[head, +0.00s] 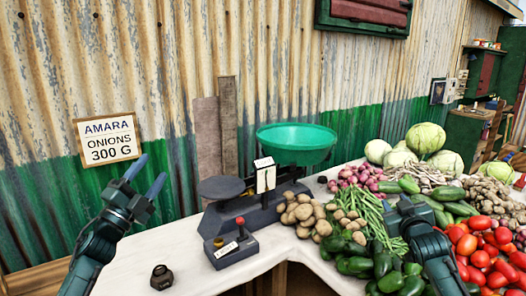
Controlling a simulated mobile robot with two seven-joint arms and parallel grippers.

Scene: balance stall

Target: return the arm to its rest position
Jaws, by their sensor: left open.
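My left gripper (151,167) is at the left, raised in front of the corrugated wall. Its two blue fingers are apart with nothing between them. My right gripper (405,207) is at the right, over the vegetables. Its fingers cannot be made out against the greens. The balance scale (243,212) stands on the white table between my grippers. Its green pan (297,143) looks empty, and so does its dark flat plate (221,187).
A dark weight (161,277) and a small box with a red knob (231,251) are on the table (190,250). Potatoes (303,214), onions (360,177), beans, cucumbers, peppers and tomatoes (485,250) crowd the right. A sign (107,140) reading "AMARA ONIONS 300 G" hangs at left.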

